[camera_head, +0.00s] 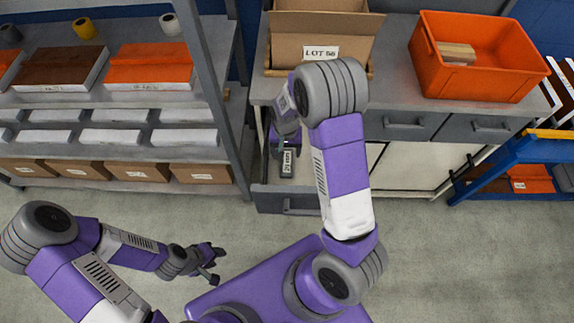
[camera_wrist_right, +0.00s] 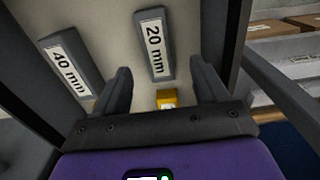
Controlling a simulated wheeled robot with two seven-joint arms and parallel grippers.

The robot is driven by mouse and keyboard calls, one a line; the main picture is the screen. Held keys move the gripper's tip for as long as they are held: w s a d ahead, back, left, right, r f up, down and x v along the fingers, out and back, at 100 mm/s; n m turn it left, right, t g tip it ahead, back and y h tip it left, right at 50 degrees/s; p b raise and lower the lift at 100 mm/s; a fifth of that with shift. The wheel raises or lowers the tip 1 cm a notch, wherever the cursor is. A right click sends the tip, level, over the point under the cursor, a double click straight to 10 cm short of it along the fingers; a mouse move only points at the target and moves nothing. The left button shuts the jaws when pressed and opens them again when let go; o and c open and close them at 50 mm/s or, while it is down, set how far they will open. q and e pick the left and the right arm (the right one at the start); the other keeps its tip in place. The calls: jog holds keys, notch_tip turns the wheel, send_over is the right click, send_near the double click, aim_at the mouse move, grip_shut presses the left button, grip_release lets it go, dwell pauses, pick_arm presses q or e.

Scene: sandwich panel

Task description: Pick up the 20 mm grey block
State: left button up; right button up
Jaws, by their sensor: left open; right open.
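The 20 mm grey block (camera_wrist_right: 154,62) lies in an open drawer, its white label facing up. It also shows in the head view (camera_head: 286,173), just below my right gripper (camera_head: 286,146). In the right wrist view, my right gripper (camera_wrist_right: 162,70) is open and empty. The block's near end appears between its fingertips; I cannot tell the height gap. A grey 40 mm block (camera_wrist_right: 72,72) lies to the left. My left gripper (camera_head: 214,264) is open and empty over the floor, far from the drawer.
The drawer front (camera_head: 290,201) and side walls surround the blocks. A small yellow block (camera_wrist_right: 167,97) shows between the fingers, nearer the palm. A cardboard box (camera_head: 320,48) and an orange bin (camera_head: 475,75) stand on the bench above. A shelf rack (camera_head: 222,100) stands left.

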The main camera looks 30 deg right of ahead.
aim_at(287, 161)
notch_tip(287, 161, down, 6)
jog(key=shift+s+d+f+b, duration=0.1)
jog(key=shift+s+d+b, duration=0.05)
jog(key=shift+b, duration=0.95)
jog(key=c, duration=1.2)
jog(key=shift+r, duration=0.2)
